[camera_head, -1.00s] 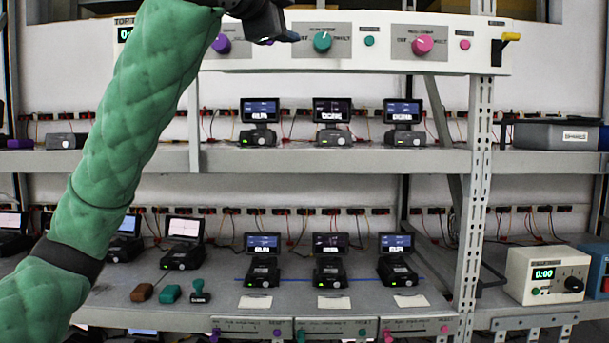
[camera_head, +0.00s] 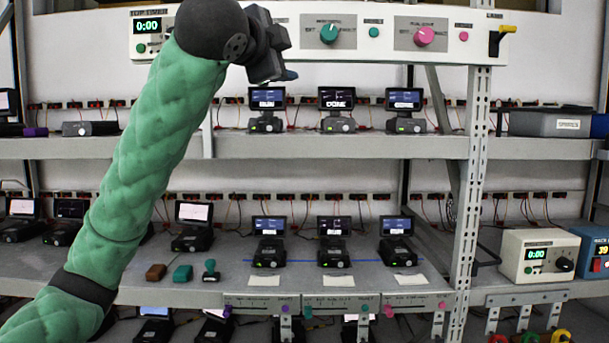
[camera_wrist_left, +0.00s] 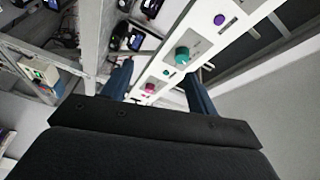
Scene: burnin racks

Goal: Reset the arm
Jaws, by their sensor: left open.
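My left arm, with a green padded sleeve, rises from the lower left of the head view. Its black wrist and left gripper (camera_head: 288,76) are in front of the white control panel (camera_head: 474,48) and the upper shelf, beside a teal knob (camera_head: 329,33). In the left wrist view the two blue fingers stand wide apart with nothing between them, and the left gripper (camera_wrist_left: 158,88) is open. The panel with teal, purple and pink knobs shows beyond the fingers. My right gripper is not in view.
The upper shelf (camera_head: 300,147) and lower shelf (camera_head: 350,278) hold several small devices with screens. A metal upright (camera_head: 472,180) stands right of centre. A white timer box (camera_head: 536,256) and a blue box (camera_head: 592,250) are at the right.

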